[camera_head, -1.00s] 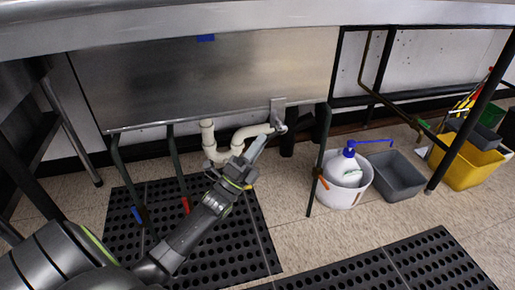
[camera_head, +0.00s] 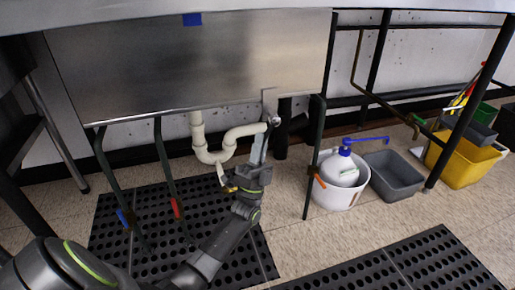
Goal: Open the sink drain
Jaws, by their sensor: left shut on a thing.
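The steel sink basin (camera_head: 180,65) hangs at the upper left, with white drain pipes (camera_head: 201,140) curving in a U below it. A small metal drain handle (camera_head: 270,100) is at the right end of the pipe, under the basin's lower right edge. My left gripper (camera_head: 264,138) reaches up from below and is shut on the drain handle, its fingers hiding part of it. My right gripper is out of view.
Dark legs or pipes with a blue band (camera_head: 122,217) and a red band (camera_head: 177,208) stand left of my arm. A white bucket (camera_head: 337,192) with a pump bottle (camera_head: 340,168), a grey bin (camera_head: 396,175) and a yellow bucket (camera_head: 461,163) stand right. Black mats (camera_head: 395,267) lie on the floor.

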